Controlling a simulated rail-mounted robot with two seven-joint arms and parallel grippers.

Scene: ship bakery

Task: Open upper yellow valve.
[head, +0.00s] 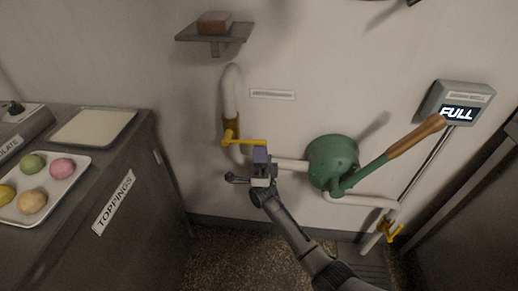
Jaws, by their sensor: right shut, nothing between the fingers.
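The upper yellow valve (230,130) sits on the cream pipe at the left of the wall plumbing. Its yellow lever points to the right, roughly level, across the pipe. My right gripper (261,153) is shut and empty, with its tips just below the right end of that lever. I cannot tell whether they touch it. A lower yellow valve (391,232) sits on the pipe at the lower right. My left gripper is not in view.
A green pump (332,161) with a long wooden-ended handle (414,137) stands right of my gripper. A display reading FULL (458,114) is at the right. A shelf (214,34) holds a brick-like block above. A counter (140,140) with trays is at the left.

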